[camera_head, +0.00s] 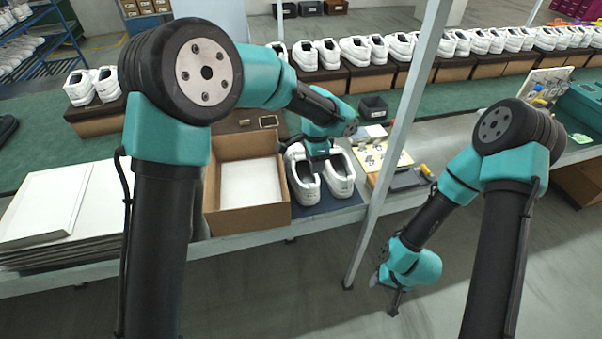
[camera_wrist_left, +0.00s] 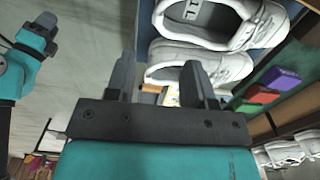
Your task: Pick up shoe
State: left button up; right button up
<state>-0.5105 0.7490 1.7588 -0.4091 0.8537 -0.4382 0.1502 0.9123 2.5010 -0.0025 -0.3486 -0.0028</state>
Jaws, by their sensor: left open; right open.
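A pair of white shoes sits side by side on a dark blue mat (camera_head: 343,203) on the bench in the head view. They are the left shoe (camera_head: 303,187) and the right shoe (camera_head: 341,180). My left gripper (camera_head: 318,165) is over the shoes, between their openings, and its fingertips are partly hidden there. In the left wrist view its two fingers (camera_wrist_left: 158,85) are apart. One shoe (camera_wrist_left: 200,62) is just beyond the fingers, and the other shoe (camera_wrist_left: 212,20) lies behind it. My right gripper (camera_head: 394,302) hangs low, off the bench front, away from the shoes.
An open cardboard box (camera_head: 213,190) stands left of the shoes. Flat white boards (camera_head: 45,205) are stacked further left. A grey post (camera_head: 395,140) rises right of the mat. A tool board (camera_head: 380,158) lies beyond it. Rows of shoes on boxes line the back.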

pick_arm(q)
notch_tip(320, 180, down, 8)
jog(key=shift+r, duration=0.25)
send_over(311, 201)
jog(key=shift+w+f, duration=0.15)
jog(key=shift+f, duration=1.15)
jog(key=shift+w+f, duration=0.15)
jog(key=shift+f, duration=1.15)
grip_shut()
